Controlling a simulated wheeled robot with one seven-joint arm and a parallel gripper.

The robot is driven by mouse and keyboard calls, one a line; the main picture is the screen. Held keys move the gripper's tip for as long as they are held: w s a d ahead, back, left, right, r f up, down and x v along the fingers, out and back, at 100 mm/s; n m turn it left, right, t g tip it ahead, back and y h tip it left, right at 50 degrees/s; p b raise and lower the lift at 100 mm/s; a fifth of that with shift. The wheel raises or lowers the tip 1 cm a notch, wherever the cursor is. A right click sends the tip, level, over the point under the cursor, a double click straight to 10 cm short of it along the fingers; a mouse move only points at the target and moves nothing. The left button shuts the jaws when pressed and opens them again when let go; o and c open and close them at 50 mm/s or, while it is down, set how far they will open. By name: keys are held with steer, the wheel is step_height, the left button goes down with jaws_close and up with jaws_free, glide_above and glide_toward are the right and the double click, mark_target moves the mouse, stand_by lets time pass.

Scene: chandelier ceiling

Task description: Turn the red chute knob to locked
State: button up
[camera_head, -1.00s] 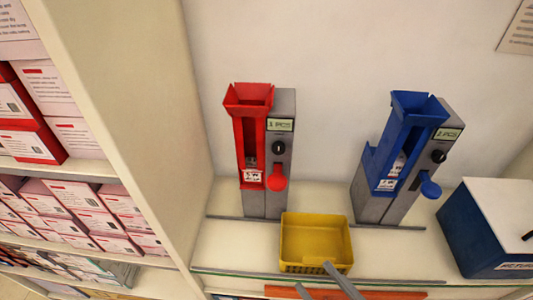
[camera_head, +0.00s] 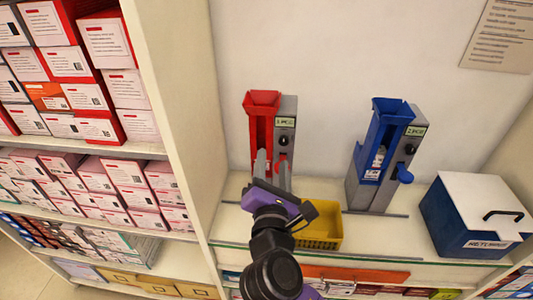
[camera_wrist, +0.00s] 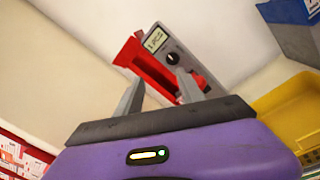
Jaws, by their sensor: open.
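The red chute (camera_head: 262,110) stands upright against the back wall, with a grey panel (camera_head: 287,112) on its right side. A black knob (camera_head: 284,141) sits on that panel below the "1 PCS" label; the knob also shows in the wrist view (camera_wrist: 171,58). I cannot tell its turn setting. A red paddle (camera_wrist: 202,84) below the knob is partly covered by a finger. My gripper (camera_head: 272,160) is open and empty in front of the chute's lower part. In the wrist view the fingers (camera_wrist: 160,90) point towards the panel, below the knob and apparently apart from it.
A yellow tray (camera_head: 335,222) sits below and right of the red chute, close to my arm. A blue chute (camera_head: 383,155) stands to the right, and a blue-and-white box (camera_head: 462,238) beyond it. A shelf wall (camera_head: 185,100) with stacked boxes rises on the left.

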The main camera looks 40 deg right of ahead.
mark_target(284, 142)
steer(key=shift+n+g+h, duration=0.4)
steer(key=shift+n+g, duration=0.3)
steer(key=shift+n, duration=0.1)
steer(key=x, duration=0.2)
steer(key=s+p+x, duration=0.1)
steer(key=x, duration=0.2)
steer(key=d+x, duration=0.1)
steer(key=x, duration=0.1)
steer(key=shift+d+f, duration=0.3)
steer(key=shift+d, duration=0.1)
jaws_close()
